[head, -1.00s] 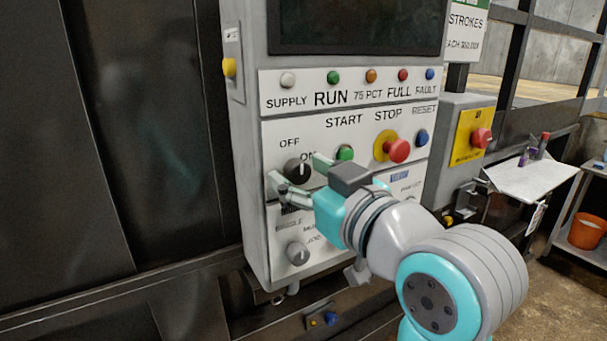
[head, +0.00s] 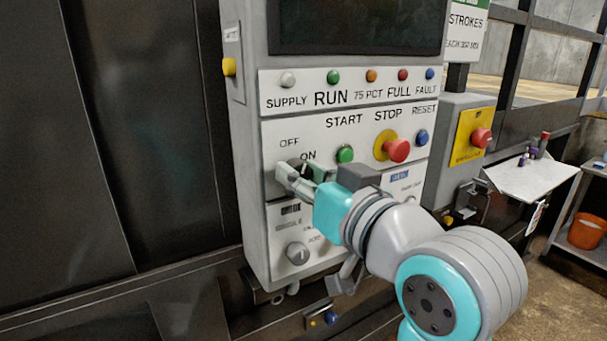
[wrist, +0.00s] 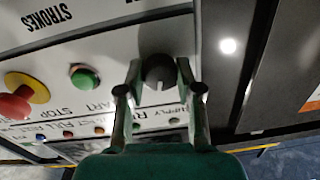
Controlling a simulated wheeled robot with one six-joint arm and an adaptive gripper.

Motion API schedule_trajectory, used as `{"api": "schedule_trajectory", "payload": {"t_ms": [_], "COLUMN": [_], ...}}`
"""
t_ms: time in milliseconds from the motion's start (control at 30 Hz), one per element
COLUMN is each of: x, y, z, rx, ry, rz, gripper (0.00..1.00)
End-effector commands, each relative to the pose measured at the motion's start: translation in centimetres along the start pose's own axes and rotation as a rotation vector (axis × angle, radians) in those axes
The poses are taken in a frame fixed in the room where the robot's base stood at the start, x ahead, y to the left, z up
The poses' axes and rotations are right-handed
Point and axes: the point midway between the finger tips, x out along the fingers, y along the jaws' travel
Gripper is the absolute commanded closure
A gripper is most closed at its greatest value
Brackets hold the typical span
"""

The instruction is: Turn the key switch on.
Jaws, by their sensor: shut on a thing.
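The key switch is a black round knob (head: 296,162) beside the OFF and ON labels on the white control panel (head: 272,215). In the head view my gripper covers most of it. The wrist view shows the knob (wrist: 157,68) between my two fingers, with a pale mark on it. My gripper (head: 300,173) is shut on the knob, one finger on either side; it also shows in the wrist view (wrist: 159,78). I cannot clearly tell which label the mark points to.
A green START button (head: 345,154) is close to the right of my fingers. The red STOP button (head: 397,150) and blue RESET button (head: 421,138) are farther right. A grey selector knob (head: 297,253) sits below. A red button on a yellow plate (head: 482,138) is at the right.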

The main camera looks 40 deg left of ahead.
Motion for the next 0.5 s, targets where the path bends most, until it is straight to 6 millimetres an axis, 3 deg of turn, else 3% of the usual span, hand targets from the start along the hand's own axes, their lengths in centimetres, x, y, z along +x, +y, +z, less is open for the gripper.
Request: {"api": "schedule_trajectory", "payload": {"t_ms": [500], "x": [-0.01], "y": [0.01], "z": [0.03], "rx": [0.473], "ry": [0.013], "rz": [0.003], "gripper": [1.00]}}
